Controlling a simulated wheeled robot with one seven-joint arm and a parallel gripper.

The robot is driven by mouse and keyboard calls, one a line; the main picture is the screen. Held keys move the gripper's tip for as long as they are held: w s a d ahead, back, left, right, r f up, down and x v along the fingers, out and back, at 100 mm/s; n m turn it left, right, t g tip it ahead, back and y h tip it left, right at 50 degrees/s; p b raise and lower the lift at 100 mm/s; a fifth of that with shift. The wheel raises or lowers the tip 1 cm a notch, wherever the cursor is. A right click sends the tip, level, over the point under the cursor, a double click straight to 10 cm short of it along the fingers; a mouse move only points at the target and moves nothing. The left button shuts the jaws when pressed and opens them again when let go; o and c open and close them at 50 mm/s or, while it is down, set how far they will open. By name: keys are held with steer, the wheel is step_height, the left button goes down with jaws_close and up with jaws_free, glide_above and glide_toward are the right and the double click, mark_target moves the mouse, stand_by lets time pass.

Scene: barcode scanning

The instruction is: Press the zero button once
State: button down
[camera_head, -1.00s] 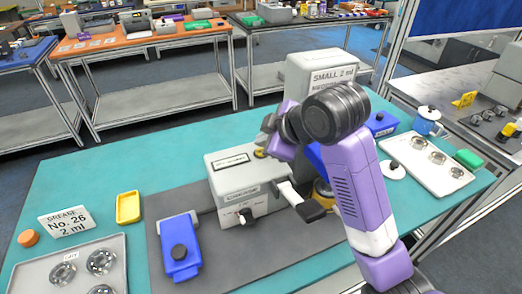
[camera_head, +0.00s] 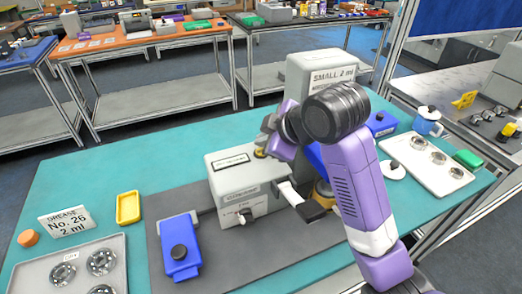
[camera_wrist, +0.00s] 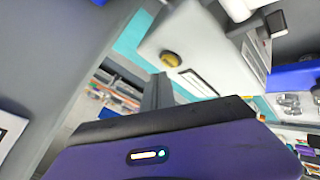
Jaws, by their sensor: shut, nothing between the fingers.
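A yellow round button (camera_head: 260,153) sits on top of a grey box-shaped device (camera_head: 228,194) on the bench; I take it to be the zero button. The device has a display strip on top and a small lever on its front. My gripper (camera_head: 270,149) is beside the button in the head view, its purple body just right of it; its fingertips are hard to make out there. In the wrist view, the shut, empty dark fingers (camera_wrist: 157,88) point toward the device, and the button (camera_wrist: 172,58) shows just beyond their tip. Whether they touch cannot be told.
A taller grey machine (camera_head: 310,76) labelled "SMALL 2 ml" stands behind the gripper. A tray of round parts (camera_head: 428,163) lies right.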

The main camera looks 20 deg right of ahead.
steer(key=shift+f, duration=0.4)
steer(key=shift+f+b, duration=0.3)
steer(key=shift+f, duration=0.2)
stand_by(1.0)
steer(key=shift+r, duration=0.1)
steer(key=shift+r+p, duration=0.8)
steer(key=shift+p, duration=0.1)
steer(key=shift+r, duration=0.1)
step_height(320, 180, up, 5)
steer(key=p, duration=0.4)
steer(key=shift+p, duration=0.4)
steer(key=shift+s, duration=0.1)
